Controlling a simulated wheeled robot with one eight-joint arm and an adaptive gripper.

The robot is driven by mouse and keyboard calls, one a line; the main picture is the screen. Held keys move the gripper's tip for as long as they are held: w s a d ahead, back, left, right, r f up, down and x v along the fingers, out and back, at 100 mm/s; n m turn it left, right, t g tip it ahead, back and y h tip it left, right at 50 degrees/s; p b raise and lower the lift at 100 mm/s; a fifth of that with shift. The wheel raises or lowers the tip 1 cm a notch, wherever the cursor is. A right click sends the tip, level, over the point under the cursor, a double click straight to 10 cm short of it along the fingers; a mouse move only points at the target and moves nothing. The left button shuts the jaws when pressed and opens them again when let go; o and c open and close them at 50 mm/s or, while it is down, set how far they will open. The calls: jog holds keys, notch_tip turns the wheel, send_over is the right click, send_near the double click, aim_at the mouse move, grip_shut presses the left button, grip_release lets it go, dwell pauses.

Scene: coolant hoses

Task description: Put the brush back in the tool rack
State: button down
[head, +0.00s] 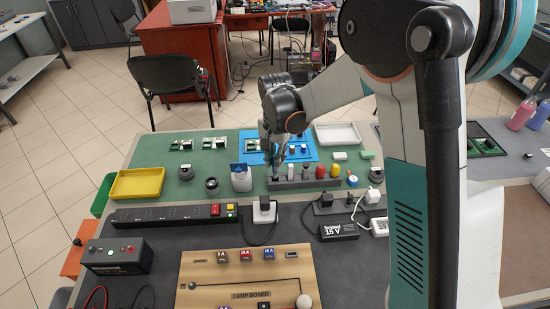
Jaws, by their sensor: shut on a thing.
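The tool rack (308,184) is a low dark grey block on the green mat, near its front edge. Several tools stand in it, with white, orange, red and yellow tops. My gripper (274,160) points down over the rack's left end. It is shut on a slim thing, which I take to be the brush. The brush is mostly hidden by the fingers and too small to make out clearly. I cannot tell whether its lower end is in the rack or just above it.
A blue mat (254,157) with small parts lies behind. A yellow tray (137,183) is at left, a white tray (337,134) at back right. A power strip (170,215) lies in front.

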jog(key=shift+f+b, duration=0.7)
jog(key=shift+f, duration=0.35)
jog(key=shift+f, duration=0.15)
jog(key=shift+f+b, duration=0.6)
jog(key=shift+f, duration=0.1)
jog(key=shift+f, duration=0.1)
dwell(0.5)
jog(key=c, duration=0.9)
grip_release()
jog(key=shift+c, duration=0.2)
jog(key=shift+r+p, duration=1.6)
jog(key=shift+r, duration=1.2)
